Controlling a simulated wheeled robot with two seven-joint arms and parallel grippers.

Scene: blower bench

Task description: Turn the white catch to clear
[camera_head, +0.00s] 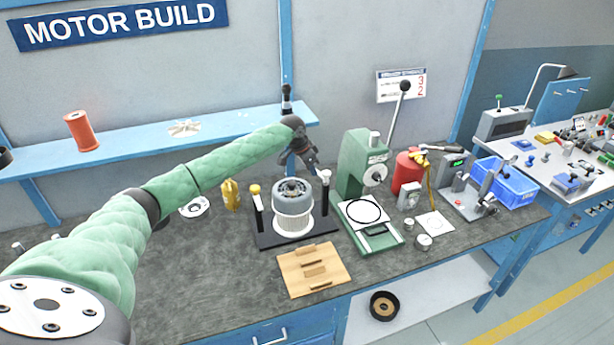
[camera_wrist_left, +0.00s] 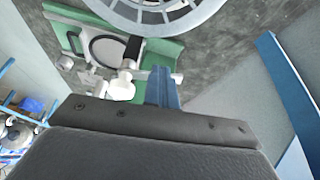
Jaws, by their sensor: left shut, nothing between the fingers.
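The white catch (camera_head: 325,175) is a white knob on top of the right black post of a dark fixture. It also shows in the left wrist view as a white knob on a dark arm (camera_wrist_left: 122,88). A grey motor housing (camera_head: 293,200) sits between the fixture's posts; the left post has a yellow knob (camera_head: 255,190). My left gripper (camera_head: 312,168) is shut and empty, pointing down above the fixture, just left of the white catch. In the left wrist view its blue fingers (camera_wrist_left: 162,88) are close beside the white knob; contact cannot be told. My right gripper is not in view.
A green press (camera_head: 352,165) with a raised lever stands right of the fixture. A wooden block (camera_head: 312,268) lies in front. A red canister (camera_head: 408,170) and a blue bin (camera_head: 515,185) are further right. The bench's left part is mostly clear.

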